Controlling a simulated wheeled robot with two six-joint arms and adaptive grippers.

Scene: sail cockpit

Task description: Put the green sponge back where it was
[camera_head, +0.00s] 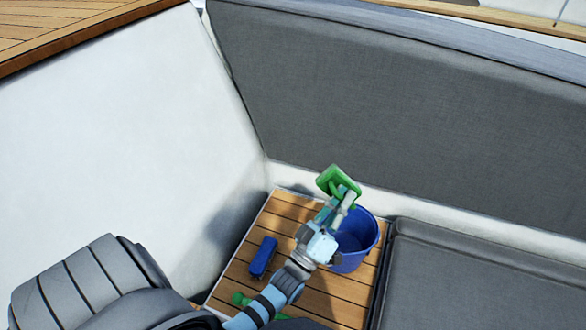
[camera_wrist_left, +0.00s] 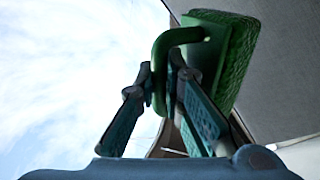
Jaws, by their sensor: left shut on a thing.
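The green sponge (camera_head: 336,180) is a flat green pad with a loop handle on one face. The fingers are shut on that handle. My right gripper is not in view.
A blue block-like object (camera_head: 263,257) and a green object (camera_head: 240,298), partly hidden by my arm, lie there too. White walls and a grey backrest (camera_head: 400,110) enclose the corner; a grey cushion (camera_head: 470,275) is at right.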

